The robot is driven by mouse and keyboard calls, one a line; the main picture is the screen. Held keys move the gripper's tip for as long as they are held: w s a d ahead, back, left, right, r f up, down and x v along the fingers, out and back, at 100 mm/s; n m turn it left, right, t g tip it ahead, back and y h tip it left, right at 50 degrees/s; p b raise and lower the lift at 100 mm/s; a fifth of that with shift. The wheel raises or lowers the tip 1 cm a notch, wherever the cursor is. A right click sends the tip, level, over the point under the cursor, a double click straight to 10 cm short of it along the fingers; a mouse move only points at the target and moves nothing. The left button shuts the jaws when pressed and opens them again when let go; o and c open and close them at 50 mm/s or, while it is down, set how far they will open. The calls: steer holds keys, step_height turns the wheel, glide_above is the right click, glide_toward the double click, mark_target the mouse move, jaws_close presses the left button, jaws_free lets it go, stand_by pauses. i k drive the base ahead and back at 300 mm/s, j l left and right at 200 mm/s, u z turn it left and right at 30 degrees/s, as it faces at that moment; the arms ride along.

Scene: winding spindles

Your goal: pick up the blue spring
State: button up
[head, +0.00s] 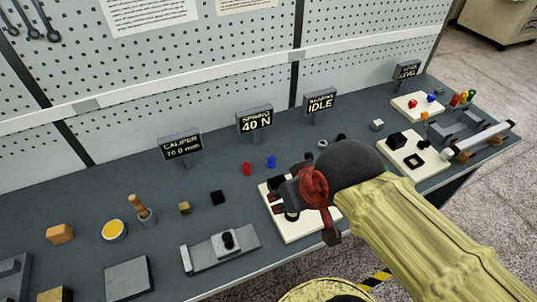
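A small blue spring (271,161) stands on the dark bench top, below the sign reading SPRING 40 N. A similar red piece (247,169) stands just left of it. My gripper (277,199), dark with red parts, hangs over the white board in front of the blue spring, nearer to the camera and apart from it in the picture. Its fingers are small and partly merge with dark parts behind them, so I cannot tell whether they are open or shut. I see nothing clearly held.
The white board (301,229) lies under my gripper. A grey slide fixture (220,249) is to the left, with a black cube (217,198) behind it. Signs (254,119) stand along the pegboard. Another white board (417,107) with small red and blue pieces is at the right.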

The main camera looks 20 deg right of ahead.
mark_target(270, 162)
steer(key=j+z, duration=0.15)
steer(key=j, duration=1.5)
